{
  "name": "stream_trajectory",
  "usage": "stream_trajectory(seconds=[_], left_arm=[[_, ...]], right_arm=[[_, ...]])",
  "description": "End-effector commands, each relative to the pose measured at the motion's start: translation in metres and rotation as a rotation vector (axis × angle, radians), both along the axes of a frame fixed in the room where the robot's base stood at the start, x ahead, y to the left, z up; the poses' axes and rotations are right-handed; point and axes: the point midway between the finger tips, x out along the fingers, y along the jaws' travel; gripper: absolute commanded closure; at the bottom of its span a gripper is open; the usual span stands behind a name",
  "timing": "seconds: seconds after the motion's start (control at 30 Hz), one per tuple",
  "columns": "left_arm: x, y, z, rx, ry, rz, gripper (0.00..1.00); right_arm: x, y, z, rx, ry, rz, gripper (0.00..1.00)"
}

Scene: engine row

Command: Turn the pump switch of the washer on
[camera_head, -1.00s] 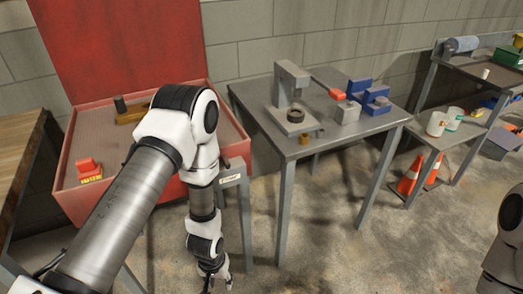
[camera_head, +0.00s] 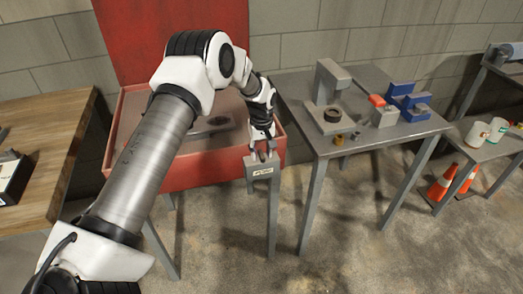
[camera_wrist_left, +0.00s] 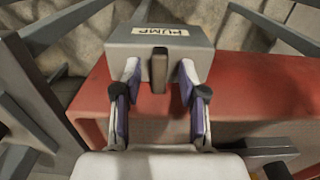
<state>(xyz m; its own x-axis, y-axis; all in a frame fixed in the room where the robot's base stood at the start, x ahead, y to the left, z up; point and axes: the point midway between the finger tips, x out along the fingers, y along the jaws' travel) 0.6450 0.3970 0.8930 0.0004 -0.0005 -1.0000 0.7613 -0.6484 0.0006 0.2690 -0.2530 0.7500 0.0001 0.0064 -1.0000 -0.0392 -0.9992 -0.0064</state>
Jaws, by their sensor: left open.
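The red washer (camera_head: 180,178) stands against the wall with its red lid (camera_head: 170,40) raised. A grey switch box (camera_head: 262,181) with a label is at its front right corner. In the left wrist view the box (camera_wrist_left: 200,47) reads PUMP, and a dark upright lever (camera_wrist_left: 159,72) sticks out from its middle. My left gripper (camera_head: 262,153) is at the box. In the left wrist view its open fingers (camera_wrist_left: 159,78) stand either side of the lever, with visible gaps to it. My right gripper is out of view.
A grey metal table (camera_head: 385,135) with a grey stand (camera_head: 328,90) and blue blocks (camera_head: 408,102) is right of the washer. A wooden bench (camera_head: 45,165) is at the left. Orange cones (camera_head: 443,182) stand at the right. The concrete floor in front is clear.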

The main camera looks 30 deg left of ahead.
Motion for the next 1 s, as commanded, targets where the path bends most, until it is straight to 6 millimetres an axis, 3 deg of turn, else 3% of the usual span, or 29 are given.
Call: stream_trajectory(seconds=[0.2, 0.3, 0.33, 0.77, 1.0], left_arm=[[-0.0001, -0.0003, -0.0017, 0.000, 0.000, -0.001, 0.58], [-0.0001, -0.0003, -0.0016, 0.000, 0.000, -0.001, 0.94], [-0.0001, -0.0003, -0.0016, 0.000, 0.000, -0.001, 1.00], [-0.0002, -0.0004, -0.0009, 0.000, 0.001, 0.025, 1.00], [0.0000, -0.0008, 0.0005, 0.000, 0.001, 0.133, 1.00]], right_arm=[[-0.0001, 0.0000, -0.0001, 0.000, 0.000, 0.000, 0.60], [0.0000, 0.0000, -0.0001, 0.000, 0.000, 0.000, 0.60], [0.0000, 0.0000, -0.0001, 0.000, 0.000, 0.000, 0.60], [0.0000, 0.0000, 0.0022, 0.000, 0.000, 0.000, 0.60], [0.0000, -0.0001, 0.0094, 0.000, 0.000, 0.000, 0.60]])
